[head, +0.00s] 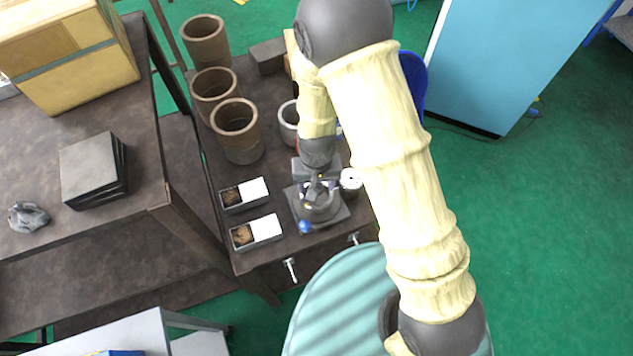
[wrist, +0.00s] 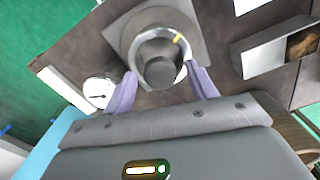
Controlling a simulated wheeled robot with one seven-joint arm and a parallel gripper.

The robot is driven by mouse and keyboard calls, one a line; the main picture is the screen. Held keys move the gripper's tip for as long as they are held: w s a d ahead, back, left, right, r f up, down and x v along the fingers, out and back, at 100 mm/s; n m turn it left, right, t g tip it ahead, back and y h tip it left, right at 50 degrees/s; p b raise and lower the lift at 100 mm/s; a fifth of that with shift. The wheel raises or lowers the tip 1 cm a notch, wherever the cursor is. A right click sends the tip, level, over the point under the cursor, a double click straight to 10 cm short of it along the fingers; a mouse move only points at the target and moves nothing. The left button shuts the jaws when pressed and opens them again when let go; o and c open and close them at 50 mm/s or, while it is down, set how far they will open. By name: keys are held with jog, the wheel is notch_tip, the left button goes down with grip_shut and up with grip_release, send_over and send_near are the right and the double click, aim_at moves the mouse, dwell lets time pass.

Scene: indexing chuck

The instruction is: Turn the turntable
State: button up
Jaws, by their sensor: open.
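The turntable, a round metal chuck on a square dark base plate (head: 336,217), stands near the front of the dark bench. In the wrist view its silver ring (wrist: 137,42) surrounds a dark round centre (wrist: 160,72), with a yellow mark at the ring's upper right. My gripper (head: 317,186) is over the chuck, pointing down. In the wrist view my gripper (wrist: 161,74) is open, with one purple finger on each side of the chuck's near part. Whether the fingers touch the ring, I cannot tell. In the head view my gripper hides part of the chuck.
A white dial (wrist: 98,92) stands close beside the chuck. Two small trays (head: 257,232) (head: 244,194) lie to its left. Several brown pots (head: 237,130) and a grey cup (head: 288,124) stand behind.

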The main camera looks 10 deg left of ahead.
jog(key=c, duration=1)
jog(key=shift+m+p, duration=0.45)
jog(key=shift+m, duration=1.55)
jog(key=o, duration=1)
notch_tip(320, 180, up, 17)
jog(key=shift+r, duration=0.2)
